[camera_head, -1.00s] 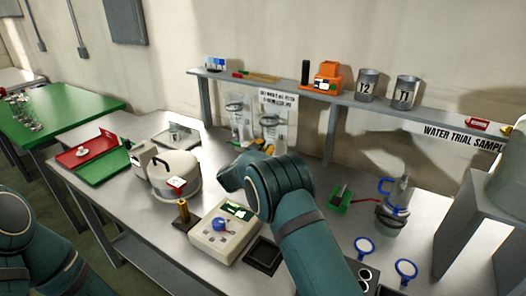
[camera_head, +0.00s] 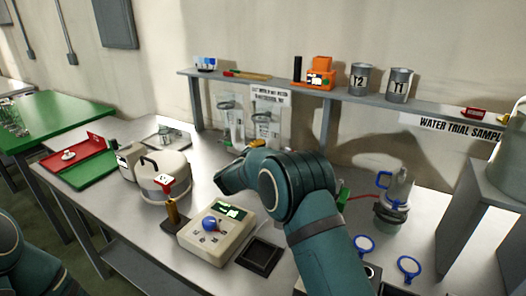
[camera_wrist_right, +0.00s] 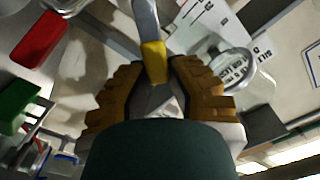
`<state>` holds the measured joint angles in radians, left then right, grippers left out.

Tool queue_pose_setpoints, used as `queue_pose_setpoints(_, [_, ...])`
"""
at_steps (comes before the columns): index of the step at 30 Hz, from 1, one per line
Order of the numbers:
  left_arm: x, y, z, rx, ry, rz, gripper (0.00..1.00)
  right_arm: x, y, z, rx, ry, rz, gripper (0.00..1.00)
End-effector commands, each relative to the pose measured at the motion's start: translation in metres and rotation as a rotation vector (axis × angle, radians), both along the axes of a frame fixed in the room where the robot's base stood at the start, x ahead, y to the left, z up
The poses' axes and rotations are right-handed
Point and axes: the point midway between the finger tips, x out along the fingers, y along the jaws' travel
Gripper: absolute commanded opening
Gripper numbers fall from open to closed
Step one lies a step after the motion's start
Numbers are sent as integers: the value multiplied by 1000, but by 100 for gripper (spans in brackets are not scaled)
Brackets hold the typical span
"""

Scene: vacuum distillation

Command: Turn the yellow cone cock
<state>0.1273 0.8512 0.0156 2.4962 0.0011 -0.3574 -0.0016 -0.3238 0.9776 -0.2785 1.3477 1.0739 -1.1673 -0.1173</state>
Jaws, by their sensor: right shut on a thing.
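The yellow cone cock (camera_wrist_right: 153,50) shows in the right wrist view as a short yellow piece on a pale grey stem. My right gripper (camera_wrist_right: 155,76) has its two orange-brown fingers on either side of the cock's lower end and is shut on it. In the head view my right arm reaches over the table toward the glassware (camera_head: 265,128) near the back wall. The forearm and wrist hide the fingers and most of the cock there. My left arm shows only at the lower left edge, and its gripper is out of view.
A grey shelf (camera_head: 345,95) runs above the glassware.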

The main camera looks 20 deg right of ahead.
Motion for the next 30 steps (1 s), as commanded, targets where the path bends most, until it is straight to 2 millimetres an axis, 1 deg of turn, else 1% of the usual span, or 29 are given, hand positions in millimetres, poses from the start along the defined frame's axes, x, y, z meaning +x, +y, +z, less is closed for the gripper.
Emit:
queue_pose_setpoints(6, [0,0,0,0,0,0,0,0,-1,0,0,1,-1,0])
queue_pose_setpoints(7, [0,0,0,0,0,0,0,0,-1,0,-1,2,-1,22])
queue_pose_setpoints(8, [0,0,0,0,0,0,0,0,-1,0,-1,2,-1,32])
queue_pose_setpoints(9, [0,0,0,0,0,0,0,0,-1,0,-1,2,-1,46])
queue_pose_setpoints(10, [0,0,0,0,0,0,0,0,-1,0,-1,2,-1,48])
queue_pose_setpoints(18, [0,0,0,0,0,0,0,0,0,0,-1,2,-1,48])
queue_pose_setpoints(22, [0,0,0,0,0,0,0,-5,5,0,0,2,1,48])
queue_pose_setpoints(26, [0,0,0,0,0,0,0,-18,19,0,0,3,2,48])
queue_pose_setpoints(30, [0,0,0,0,0,0,0,-38,40,0,0,3,3,48])
